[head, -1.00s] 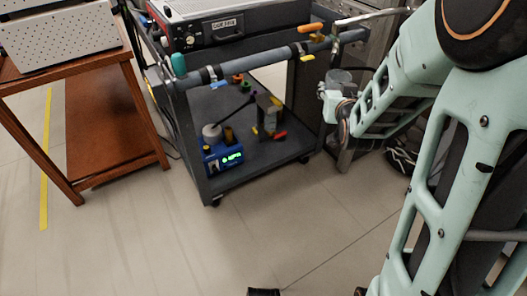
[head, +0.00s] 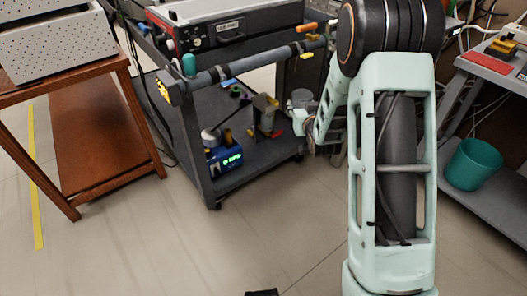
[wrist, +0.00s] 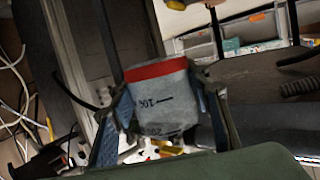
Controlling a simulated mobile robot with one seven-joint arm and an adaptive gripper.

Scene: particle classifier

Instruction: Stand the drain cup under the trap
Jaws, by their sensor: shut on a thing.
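The drain cup is a greyish, see-through cup with a red band and printed measuring marks (wrist: 162,98). My gripper (wrist: 165,125) is shut on it, with one finger on each side. In the head view the cup (head: 301,98) shows small at the end of my arm, at the right end of the dark cart. My gripper (head: 303,120) is partly hidden there by my arm. A grey pipe (head: 245,68) with coloured fittings runs along the cart above the lower shelf. I cannot tell for sure which fitting is the trap.
The cart's lower shelf (head: 262,158) holds a blue device with a lit green display (head: 223,157) and several small parts. A wooden table (head: 75,85) stands left. A teal bin (head: 472,164) sits on a shelf at right. The front floor is mostly clear.

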